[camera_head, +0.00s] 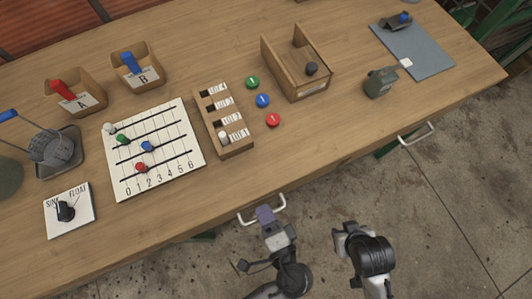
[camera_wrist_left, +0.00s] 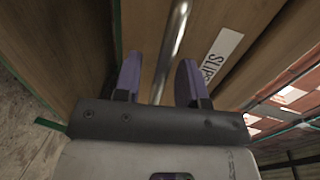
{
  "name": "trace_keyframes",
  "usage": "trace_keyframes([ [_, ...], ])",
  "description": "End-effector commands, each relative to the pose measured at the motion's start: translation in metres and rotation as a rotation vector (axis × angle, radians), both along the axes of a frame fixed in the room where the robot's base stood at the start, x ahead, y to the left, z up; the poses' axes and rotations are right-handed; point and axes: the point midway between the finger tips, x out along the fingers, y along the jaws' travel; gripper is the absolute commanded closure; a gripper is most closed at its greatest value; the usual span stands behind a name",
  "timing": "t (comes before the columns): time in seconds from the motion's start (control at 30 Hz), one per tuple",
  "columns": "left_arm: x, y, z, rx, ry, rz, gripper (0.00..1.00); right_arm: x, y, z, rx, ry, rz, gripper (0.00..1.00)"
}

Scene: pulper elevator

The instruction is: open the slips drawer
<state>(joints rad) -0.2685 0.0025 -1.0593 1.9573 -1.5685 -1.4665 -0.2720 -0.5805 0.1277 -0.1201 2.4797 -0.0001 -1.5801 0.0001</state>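The slips drawer shows in the left wrist view as a wooden front with a white label reading SLIPS (camera_wrist_left: 222,55). Its metal bar handle (camera_wrist_left: 173,40) runs between my two purple fingers. In the head view the pale handle (camera_head: 281,204) sticks out below the table's front edge; the drawer front is hidden under the tabletop. My left gripper (camera_head: 266,214) is at this handle, and in the left wrist view (camera_wrist_left: 160,80) its fingers stand apart on either side of the bar, with gaps. My right gripper (camera_head: 352,236) hangs off the table to the right, its fingers unclear.
A second handle (camera_head: 416,134) is farther right on the table's front edge. On the tabletop are a numbered board (camera_head: 180,167), a slotted wooden rack (camera_head: 238,152), an open wooden box (camera_head: 283,74) and a grey mat (camera_head: 425,57). The floor in front is clear.

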Motion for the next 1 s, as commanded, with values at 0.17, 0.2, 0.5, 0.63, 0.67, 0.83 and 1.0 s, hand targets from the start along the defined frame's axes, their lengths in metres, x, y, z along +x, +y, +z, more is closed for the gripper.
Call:
trace_keyframes([
  [0.17,0.0033,0.0016,-0.0008,0.0,0.001,0.0,0.62,0.0002,0.0007,-0.0011,0.003,-0.001,-0.001,0.57],
  [0.2,0.0035,0.0017,-0.0007,0.0,0.001,0.0,0.62,0.0003,0.001,-0.0011,0.003,-0.001,-0.002,0.57],
  [0.5,0.0034,0.0016,-0.0006,0.0,0.001,0.0,0.74,0.0004,0.0029,-0.0008,0.01,-0.001,-0.007,0.57],
  [0.63,0.0033,0.0016,-0.0006,0.0,0.001,0.0,0.86,0.0004,0.0032,-0.0007,0.011,-0.001,-0.008,0.57],
  [0.67,0.0033,0.0016,-0.0006,0.0,0.001,0.0,0.89,0.0004,0.0032,-0.0007,0.011,-0.001,-0.008,0.57],
  [0.83,0.0033,0.0016,-0.0008,0.0,0.001,0.0,1.0,0.0004,0.0031,-0.0008,0.011,-0.001,-0.007,0.57],
  [1.0,0.0031,0.0015,-0.0009,0.0,0.001,0.0,1.0,0.0004,0.0028,-0.0008,0.01,-0.001,-0.006,0.57],
])
